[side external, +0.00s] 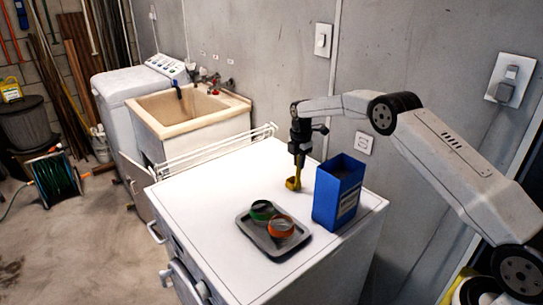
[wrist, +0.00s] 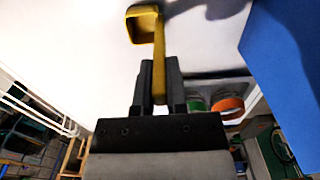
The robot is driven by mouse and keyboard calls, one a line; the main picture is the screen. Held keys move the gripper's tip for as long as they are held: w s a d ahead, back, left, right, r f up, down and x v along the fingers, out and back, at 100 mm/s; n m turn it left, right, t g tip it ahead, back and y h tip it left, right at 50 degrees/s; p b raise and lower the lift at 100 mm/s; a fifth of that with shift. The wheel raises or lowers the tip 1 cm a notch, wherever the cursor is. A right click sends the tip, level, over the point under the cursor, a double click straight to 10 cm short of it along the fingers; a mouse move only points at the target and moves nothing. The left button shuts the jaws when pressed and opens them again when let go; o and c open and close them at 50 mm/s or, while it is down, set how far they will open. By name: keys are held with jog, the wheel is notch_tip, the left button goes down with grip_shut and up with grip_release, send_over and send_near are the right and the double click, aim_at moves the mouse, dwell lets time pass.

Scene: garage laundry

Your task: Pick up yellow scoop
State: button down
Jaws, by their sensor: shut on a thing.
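The yellow scoop (side external: 293,183) hangs below my gripper (side external: 299,158) in the side view. In the wrist view the scoop (wrist: 146,27) has its handle between the two dark fingers of my gripper (wrist: 158,88), which is shut on it. The square bowl of the scoop points away from the fingers. In the side view the scoop is over the white machine top (side external: 215,190), left of the blue box. I cannot tell whether the bowl touches the top.
An open blue box (side external: 325,200) stands close to the right of the scoop. A grey tray (side external: 268,246) in front holds a green ring (side external: 262,211) and an orange ring (side external: 281,227). The left of the top is clear.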

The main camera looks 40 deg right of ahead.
jog(key=shift+r, duration=5)
jog(key=s+a+r, duration=0.1)
jog(key=s+r, duration=1.3)
jog(key=s, duration=0.4)
jog(key=shift+s, duration=0.15)
jog(key=shift+f, duration=0.2)
